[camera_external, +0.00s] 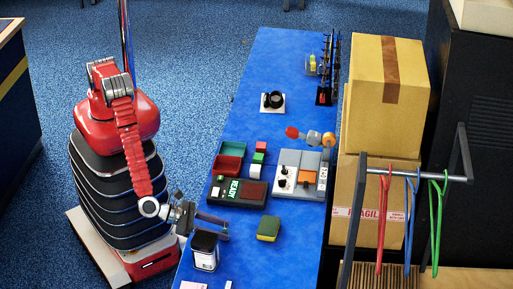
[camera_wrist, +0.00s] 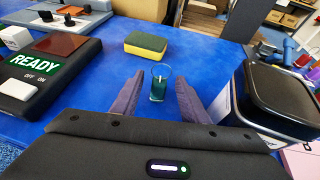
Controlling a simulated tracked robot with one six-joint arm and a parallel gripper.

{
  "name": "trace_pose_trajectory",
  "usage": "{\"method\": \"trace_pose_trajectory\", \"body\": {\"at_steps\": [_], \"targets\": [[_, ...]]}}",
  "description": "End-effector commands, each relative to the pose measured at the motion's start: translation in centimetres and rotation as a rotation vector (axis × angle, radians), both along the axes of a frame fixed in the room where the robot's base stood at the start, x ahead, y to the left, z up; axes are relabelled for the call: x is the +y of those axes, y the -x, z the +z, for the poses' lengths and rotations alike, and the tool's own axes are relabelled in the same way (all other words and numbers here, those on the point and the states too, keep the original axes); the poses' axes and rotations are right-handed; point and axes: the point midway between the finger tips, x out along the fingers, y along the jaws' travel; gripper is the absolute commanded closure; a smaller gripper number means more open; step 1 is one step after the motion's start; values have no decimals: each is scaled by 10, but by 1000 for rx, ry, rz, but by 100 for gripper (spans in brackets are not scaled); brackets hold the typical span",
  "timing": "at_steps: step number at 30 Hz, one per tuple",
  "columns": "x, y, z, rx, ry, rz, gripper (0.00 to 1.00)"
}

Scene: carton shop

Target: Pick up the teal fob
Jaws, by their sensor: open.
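A small teal object (camera_wrist: 158,89), apparently the teal fob, shows in the wrist view, with a clear, glass-like part around and above it. It stands upright on the blue table, between the lines of my two fingers. My gripper (camera_wrist: 160,101) is open with nothing gripped; the teal object appears at or just beyond the fingertips. In the external view my gripper (camera_external: 222,228) is low over the table's near left edge. I cannot make out the teal object there.
A black-lidded container (camera_wrist: 284,92) stands close to the right finger; it also shows in the external view (camera_external: 205,252). A yellow-green sponge (camera_wrist: 146,45) lies beyond the fingers. A black READY box (camera_wrist: 42,75) is at left. Blue table is clear between them.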

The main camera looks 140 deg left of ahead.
Motion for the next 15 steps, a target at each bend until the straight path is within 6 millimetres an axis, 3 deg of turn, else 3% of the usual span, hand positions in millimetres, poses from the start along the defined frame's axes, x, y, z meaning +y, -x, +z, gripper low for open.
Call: {"method": "trace_pose_trajectory", "body": {"at_steps": [15], "targets": [[0, 0, 0, 0, 0, 0, 59]]}}
